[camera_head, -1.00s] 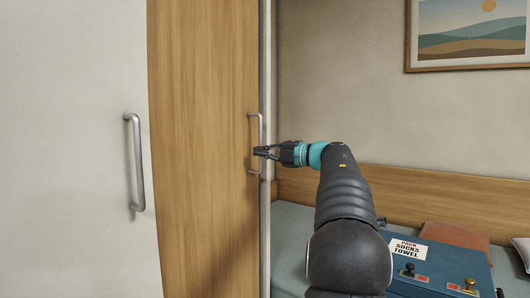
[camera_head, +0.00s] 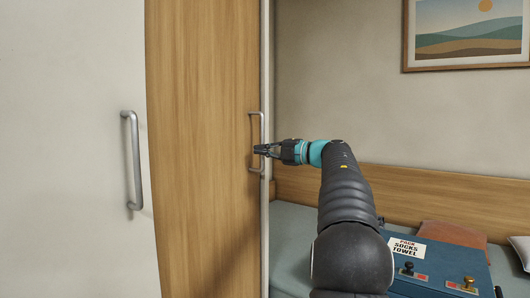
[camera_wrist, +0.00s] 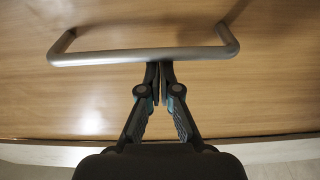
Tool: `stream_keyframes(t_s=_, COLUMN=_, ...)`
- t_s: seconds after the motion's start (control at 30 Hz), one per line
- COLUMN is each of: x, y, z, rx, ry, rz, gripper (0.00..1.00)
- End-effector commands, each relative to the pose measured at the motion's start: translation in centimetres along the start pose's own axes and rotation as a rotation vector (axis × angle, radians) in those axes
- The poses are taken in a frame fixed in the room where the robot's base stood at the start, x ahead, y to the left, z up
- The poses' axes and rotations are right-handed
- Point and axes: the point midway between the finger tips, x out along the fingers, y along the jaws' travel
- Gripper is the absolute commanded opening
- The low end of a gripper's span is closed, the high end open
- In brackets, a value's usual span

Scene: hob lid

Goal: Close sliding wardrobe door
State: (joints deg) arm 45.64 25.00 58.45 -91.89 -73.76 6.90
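The wood-grain wardrobe door (camera_head: 200,150) stands upright in the middle left of the head view. Its grey bar handle (camera_head: 262,125) is near the door's right edge. My gripper (camera_head: 256,150) is at the lower half of this handle. In the wrist view, the handle (camera_wrist: 100,57) runs across the picture. My gripper (camera_wrist: 160,66) has its two fingers together with at most a thin gap, side by side along the bar. The fingertips meet the bar's near edge, and the bar is not between them. Whether they touch it, I cannot tell.
A white panel (camera_head: 60,150) with its own grey handle (camera_head: 133,160) is at the left. A pale post (camera_head: 266,220) borders the wooden door on its right. A bed (camera_head: 290,240) and a blue case (camera_head: 440,265) with a label lie at the right. A framed picture (camera_head: 466,35) hangs above.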

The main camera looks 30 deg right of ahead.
Motion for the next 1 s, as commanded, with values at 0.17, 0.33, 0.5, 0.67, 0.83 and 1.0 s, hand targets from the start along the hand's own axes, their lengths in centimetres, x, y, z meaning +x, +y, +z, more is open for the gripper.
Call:
stream_keyframes(t_s=0.17, x=1.4, y=-0.1, z=-3.5, rx=-0.006, ry=0.017, rz=0.000, gripper=0.00)
stream_keyframes(t_s=0.33, x=-2.1, y=0.2, z=-3.0, rx=-0.006, ry=0.011, rz=-0.001, gripper=0.00)
stream_keyframes(t_s=0.5, x=-5.3, y=0.2, z=-3.1, rx=-0.006, ry=0.012, rz=0.000, gripper=0.00)
stream_keyframes(t_s=0.67, x=-7.5, y=0.2, z=-3.0, rx=-0.005, ry=0.013, rz=0.000, gripper=0.00)
stream_keyframes(t_s=0.83, x=-8.6, y=0.2, z=-3.1, rx=-0.005, ry=0.014, rz=-0.001, gripper=0.00)
stream_keyframes(t_s=1.0, x=-8.8, y=0.2, z=-3.1, rx=-0.005, ry=0.015, rz=-0.001, gripper=0.00)
